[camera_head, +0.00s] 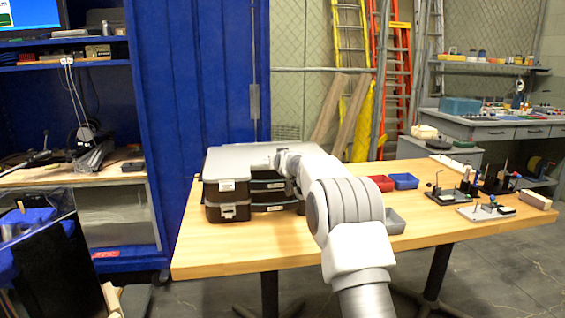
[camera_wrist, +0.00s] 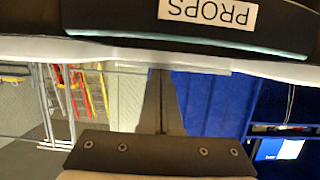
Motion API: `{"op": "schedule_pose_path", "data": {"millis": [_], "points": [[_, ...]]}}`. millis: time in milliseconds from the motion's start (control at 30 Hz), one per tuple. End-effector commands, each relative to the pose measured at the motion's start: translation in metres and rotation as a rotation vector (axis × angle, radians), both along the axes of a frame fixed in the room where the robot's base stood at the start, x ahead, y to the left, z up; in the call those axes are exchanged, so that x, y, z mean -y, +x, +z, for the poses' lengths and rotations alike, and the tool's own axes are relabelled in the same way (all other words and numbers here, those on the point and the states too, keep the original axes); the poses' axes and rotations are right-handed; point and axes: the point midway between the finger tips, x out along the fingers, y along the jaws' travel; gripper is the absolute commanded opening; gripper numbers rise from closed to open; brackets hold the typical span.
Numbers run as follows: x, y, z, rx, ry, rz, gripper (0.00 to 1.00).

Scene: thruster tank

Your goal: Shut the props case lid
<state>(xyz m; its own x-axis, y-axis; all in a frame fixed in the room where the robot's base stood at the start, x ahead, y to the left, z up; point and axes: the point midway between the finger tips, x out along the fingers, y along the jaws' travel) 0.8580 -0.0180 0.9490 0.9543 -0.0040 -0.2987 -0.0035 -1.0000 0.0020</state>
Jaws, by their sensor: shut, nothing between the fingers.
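The props case (camera_head: 268,185) is part of a dark stack on the wooden table, under a broad flat grey top (camera_head: 238,158). In the wrist view, an upside-down PROPS label (camera_wrist: 207,11) is on the dark case front, with a thin teal strip (camera_wrist: 190,43) and a pale grey edge (camera_wrist: 100,53) beside it. My gripper (camera_wrist: 160,72) is shut and empty, its tips at that pale edge. I cannot tell whether they touch it. In the head view my arm reaches over the stack's right side and hides part of it. Whether the lid is fully down is unclear.
A red bin (camera_head: 380,183), a blue bin (camera_head: 404,181) and a grey bin (camera_head: 393,221) lie right of the stack, near my arm. Small fixtures (camera_head: 485,211) stand at the table's right end. The table (camera_head: 215,259) is clear in front of the stack.

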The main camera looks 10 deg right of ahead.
Motion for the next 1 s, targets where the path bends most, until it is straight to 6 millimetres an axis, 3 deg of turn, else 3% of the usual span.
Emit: {"op": "schedule_pose_path", "data": {"millis": [33,67,467,1000], "points": [[0.002,-0.007,-0.029,-0.059,0.001,0.002,0.00],[0.002,-0.010,-0.028,-0.059,0.001,0.002,0.00],[0.001,-0.058,0.000,-0.039,0.000,0.001,0.00],[-0.001,-0.140,0.043,-0.006,-0.001,0.001,0.00]]}}
